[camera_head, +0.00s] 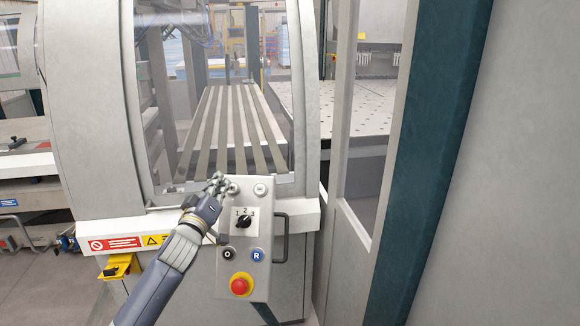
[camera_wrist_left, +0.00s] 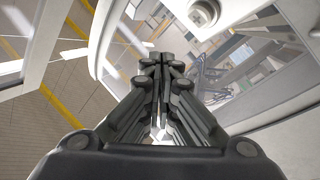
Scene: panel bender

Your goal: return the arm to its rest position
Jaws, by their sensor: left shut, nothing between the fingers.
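My left arm comes in from the lower left in the head view. Its gripper (camera_head: 220,184) is at the upper left corner of the control box (camera_head: 263,214), in front of the machine's window. The gripper is shut with nothing held; in the left wrist view its closed fingers (camera_wrist_left: 161,62) point away from the camera. I cannot tell whether the fingertips touch the box. My right gripper is in neither view.
The box carries a rotary selector (camera_head: 243,221), a black button (camera_head: 229,254), a blue button (camera_head: 257,255) and a red emergency stop (camera_head: 240,286). A dark handle (camera_head: 286,238) sticks out at its right side. A teal post (camera_head: 436,150) stands to the right.

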